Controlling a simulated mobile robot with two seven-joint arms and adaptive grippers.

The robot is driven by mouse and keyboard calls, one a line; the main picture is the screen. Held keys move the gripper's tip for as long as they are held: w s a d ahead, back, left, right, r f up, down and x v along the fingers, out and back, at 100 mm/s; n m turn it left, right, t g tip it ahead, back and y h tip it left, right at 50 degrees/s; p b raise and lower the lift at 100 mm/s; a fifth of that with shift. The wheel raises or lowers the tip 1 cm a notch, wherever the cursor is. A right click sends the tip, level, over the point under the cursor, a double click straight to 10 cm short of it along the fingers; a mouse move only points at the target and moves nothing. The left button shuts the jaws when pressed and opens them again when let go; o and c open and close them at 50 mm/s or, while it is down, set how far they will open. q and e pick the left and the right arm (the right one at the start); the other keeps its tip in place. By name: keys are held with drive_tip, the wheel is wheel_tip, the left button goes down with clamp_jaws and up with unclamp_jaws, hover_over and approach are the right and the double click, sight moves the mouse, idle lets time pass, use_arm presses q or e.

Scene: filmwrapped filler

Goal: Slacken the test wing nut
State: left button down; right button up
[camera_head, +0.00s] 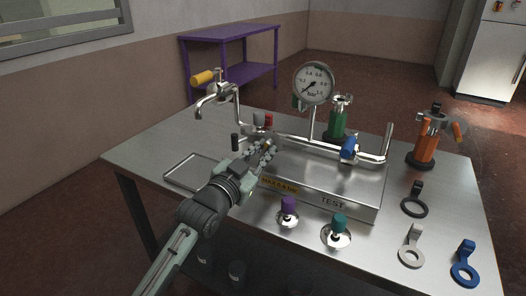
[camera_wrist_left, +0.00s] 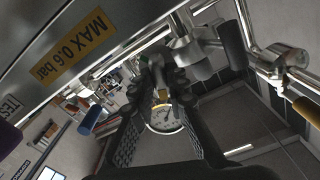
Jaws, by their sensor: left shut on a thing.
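My left gripper (camera_head: 262,152) reaches in over the left end of the steel test bench block (camera_head: 335,190), below the pipe. A label reading TEST (camera_head: 333,203) and a yellow maximum-pressure label (camera_head: 279,186) are on the block's front. The round pressure gauge (camera_head: 314,84) stands above the pipe, its needle pointing lower left. My right gripper is not in view.
A blue-handled valve (camera_head: 348,149) sits on the pipe. A yellow-handled tap (camera_head: 203,77) stands at the left. Purple (camera_head: 289,205) and teal (camera_head: 339,223) knobs stand in front. Orange (camera_head: 427,139) and green (camera_head: 337,124) bottle-like items and ring tools (camera_head: 465,263) are on the table.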

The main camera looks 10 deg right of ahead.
use_arm(q)
drive_tip(key=shift+n, duration=0.5)
drive_tip(key=c, duration=1.5)
unclamp_jaws()
drive_tip(key=shift+s+a, duration=0.1)
drive_tip(key=v, duration=1.1)
drive_tip(key=shift+s+a, duration=0.2)
drive_tip(key=shift+s, duration=0.05)
